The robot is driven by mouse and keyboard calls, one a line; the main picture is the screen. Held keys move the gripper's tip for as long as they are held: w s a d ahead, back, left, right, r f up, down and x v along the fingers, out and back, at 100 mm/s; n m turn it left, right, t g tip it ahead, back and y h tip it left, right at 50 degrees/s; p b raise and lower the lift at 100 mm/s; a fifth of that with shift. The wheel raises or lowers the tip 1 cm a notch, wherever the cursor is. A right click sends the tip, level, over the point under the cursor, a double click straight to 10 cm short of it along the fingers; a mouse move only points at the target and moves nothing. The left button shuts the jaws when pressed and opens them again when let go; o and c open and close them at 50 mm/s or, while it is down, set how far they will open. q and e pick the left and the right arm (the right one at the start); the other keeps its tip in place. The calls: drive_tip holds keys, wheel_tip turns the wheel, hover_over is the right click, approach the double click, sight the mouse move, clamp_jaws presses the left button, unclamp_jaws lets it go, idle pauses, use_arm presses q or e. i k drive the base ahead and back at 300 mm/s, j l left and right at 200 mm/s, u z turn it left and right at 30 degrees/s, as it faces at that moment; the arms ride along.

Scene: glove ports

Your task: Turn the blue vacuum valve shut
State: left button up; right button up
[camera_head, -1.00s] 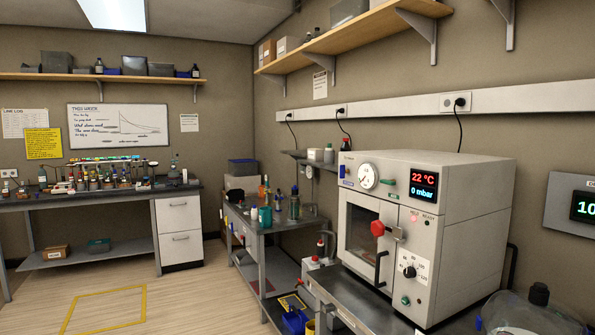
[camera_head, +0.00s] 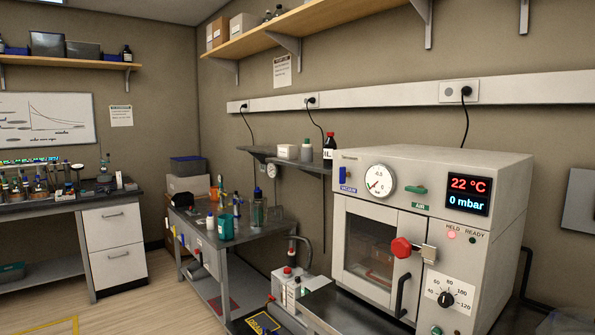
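The blue vacuum valve (camera_head: 343,175) is a small blue lever on the upper left of the white vacuum oven's (camera_head: 490,158) front. Its handle stands upright above a blue label. To its right are a round dial gauge (camera_head: 380,181) and a green air valve (camera_head: 415,189) whose handle lies level. The oven display (camera_head: 468,194) reads 22 °C and 0 mbar. Neither of my grippers is in view.
The oven door (camera_head: 371,255) with its red-knobbed latch (camera_head: 401,247) is closed. The oven stands on a dark bench (camera_head: 340,306). A side table (camera_head: 238,238) with bottles and a pump unit (camera_head: 289,284) are to its left. Floor shows at lower left.

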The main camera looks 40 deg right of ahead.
sight(343, 174)
drive_tip(key=i+j+z, duration=0.15)
drive_tip(key=i, duration=0.45)
drive_tip(key=i+j+z, duration=0.2)
drive_tip(key=i, duration=0.45)
drive_tip(key=i+j+z, duration=0.1)
drive_tip(key=i+z, duration=0.3)
drive_tip(key=i+j+z, duration=0.2)
drive_tip(key=z, duration=0.25)
drive_tip(key=i+j+z, duration=0.55)
drive_tip(key=j+z, duration=0.25)
drive_tip(key=l, duration=0.1)
